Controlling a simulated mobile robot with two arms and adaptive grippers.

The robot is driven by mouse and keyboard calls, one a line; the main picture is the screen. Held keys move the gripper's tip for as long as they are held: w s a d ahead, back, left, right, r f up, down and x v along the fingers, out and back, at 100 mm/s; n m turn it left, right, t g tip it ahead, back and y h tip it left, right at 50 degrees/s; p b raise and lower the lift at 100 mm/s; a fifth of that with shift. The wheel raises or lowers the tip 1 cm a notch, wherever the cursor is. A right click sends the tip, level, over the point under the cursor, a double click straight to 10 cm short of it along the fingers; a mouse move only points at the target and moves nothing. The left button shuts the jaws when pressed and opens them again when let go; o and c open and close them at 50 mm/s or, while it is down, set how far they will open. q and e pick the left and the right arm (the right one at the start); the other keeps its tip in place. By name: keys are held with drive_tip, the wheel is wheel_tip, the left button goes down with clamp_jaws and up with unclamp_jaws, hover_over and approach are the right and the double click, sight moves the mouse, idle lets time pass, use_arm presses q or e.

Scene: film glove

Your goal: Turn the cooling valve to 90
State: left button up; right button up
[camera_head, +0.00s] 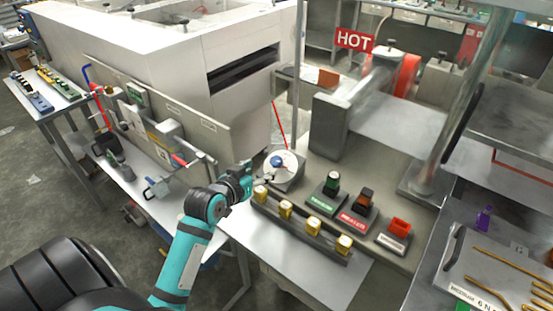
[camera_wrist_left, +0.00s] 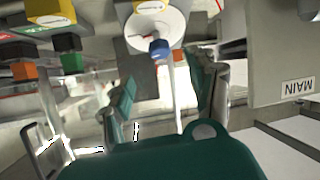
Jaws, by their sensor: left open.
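A round white dial (camera_head: 285,164) with a blue knob (camera_head: 277,161) sits on a grey box at the back left of the control bench. No label on it is readable, so I cannot confirm from text that it is the cooling valve. The white dial (camera_wrist_left: 158,25) and blue knob (camera_wrist_left: 159,48) also show in the left wrist view, ahead of my fingers. My left gripper (camera_head: 254,176) is just left of the dial, open and empty. Its two spread fingers (camera_wrist_left: 165,97) show in the left wrist view, apart from the knob. My right gripper is out of view.
A row of yellow-topped switches (camera_head: 285,209) stands in front of the dial. Green, red and black controls (camera_head: 359,205) are to its right. A grey panel (camera_head: 190,125) with pipes and handles is at left. A red HOT sign (camera_head: 354,40) hangs behind. The bench front (camera_head: 310,277) is clear.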

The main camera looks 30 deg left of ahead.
sight(275, 162)
use_arm(q)
drive_tip(key=x, duration=1)
drive_tip(key=shift+p, duration=0.35)
drive_tip(key=shift+w+a+f, duration=0.1)
drive_tip(key=shift+w+f, duration=0.2)
drive_tip(key=shift+w, duration=0.2)
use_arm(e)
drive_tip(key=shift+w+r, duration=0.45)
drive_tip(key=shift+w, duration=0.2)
